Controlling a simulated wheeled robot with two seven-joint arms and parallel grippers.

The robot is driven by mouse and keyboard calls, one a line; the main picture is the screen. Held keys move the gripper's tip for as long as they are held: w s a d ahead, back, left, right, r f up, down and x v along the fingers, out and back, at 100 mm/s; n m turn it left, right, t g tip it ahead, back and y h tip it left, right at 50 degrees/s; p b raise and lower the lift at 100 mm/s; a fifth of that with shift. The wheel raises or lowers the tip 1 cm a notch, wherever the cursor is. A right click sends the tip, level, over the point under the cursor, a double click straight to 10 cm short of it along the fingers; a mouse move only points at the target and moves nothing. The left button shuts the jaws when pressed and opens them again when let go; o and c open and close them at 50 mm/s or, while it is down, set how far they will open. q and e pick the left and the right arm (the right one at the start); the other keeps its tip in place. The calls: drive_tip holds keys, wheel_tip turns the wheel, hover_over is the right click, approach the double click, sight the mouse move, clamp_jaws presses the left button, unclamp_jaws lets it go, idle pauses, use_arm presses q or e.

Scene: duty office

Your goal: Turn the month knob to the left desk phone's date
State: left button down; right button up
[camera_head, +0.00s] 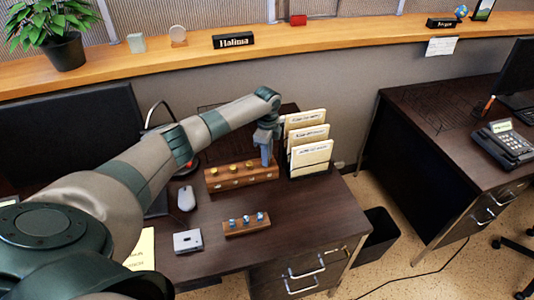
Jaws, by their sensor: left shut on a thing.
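A long wooden block (242,180) with a row of brass-coloured knobs (233,168) on top sits on the near desk. My left gripper (266,161) points down at the block's right end and is shut on a knob there, which its fingers mostly hide. I cannot read any labels on the block. The desk phone on the left is not clearly in view; my left arm covers much of that side. Another black phone (503,145) with a lit display stands on the right desk, its text too small to read. My right gripper is not in view.
A file rack (312,158) stands close right of the gripper. A smaller wooden block (246,229) with blue-silver knobs, a grey mouse (186,198) and a small grey box (187,241) lie nearer. The desk's front right is clear. A ledge (300,42) runs behind.

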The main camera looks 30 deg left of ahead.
use_arm(q)
drive_tip(key=shift+n, duration=0.3)
drive_tip(key=c, duration=1.6)
unclamp_jaws()
drive_tip(key=shift+r, duration=0.15)
wheel_tip(320, 180, up, 17)
drive_tip(key=b, duration=0.3)
drive_tip(key=shift+r+b, duration=0.1)
drive_tip(key=shift+b, duration=0.25)
